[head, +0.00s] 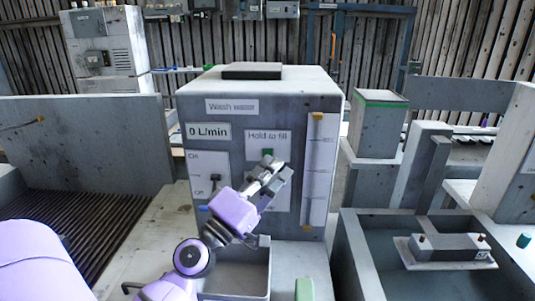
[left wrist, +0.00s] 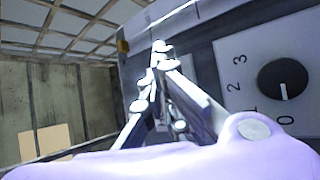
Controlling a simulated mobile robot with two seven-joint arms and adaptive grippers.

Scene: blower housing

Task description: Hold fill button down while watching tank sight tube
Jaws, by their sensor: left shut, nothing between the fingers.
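The grey wash-water tank (head: 300,98) stands in the middle of the head view. The green fill button (head: 267,153) sits under the "Hold to fill" label (head: 268,138). The tank sight tube (head: 318,170) is an upright pale strip with a yellow top, right of the button; I cannot make out a water level in it. The display (head: 208,131) reads 0 L/min. My left gripper (head: 277,168) is shut and empty, its tips in front of the panel just below the button; contact cannot be told. Its fingers also show in the left wrist view (left wrist: 160,55), where the button is not visible.
An on/off switch (head: 215,180) is left of my gripper. A numbered black dial (left wrist: 283,80) is close on the right in the left wrist view. An open grey bin (head: 235,280) is below the tank front. A basin (head: 373,272) lies at right.

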